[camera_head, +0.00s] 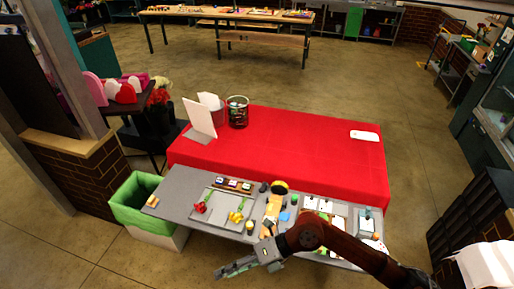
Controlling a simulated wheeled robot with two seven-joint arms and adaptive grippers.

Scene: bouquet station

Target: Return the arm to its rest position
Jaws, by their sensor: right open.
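My right arm comes in from the lower right, and its gripper (228,268) points left, in front of the near edge of the grey work table (172,190). The gripper looks empty, its fingers over the floor side of the edge. My arm and wrist hide part of the table's front right. My left gripper is not in view.
On the grey table lie red flowers (203,203), yellow flowers (237,213) and several small items. A red-covered table (300,150) stands behind, with a dark wire basket (238,112) on it. A green-lined bin (130,203) stands at left. Open floor lies front left.

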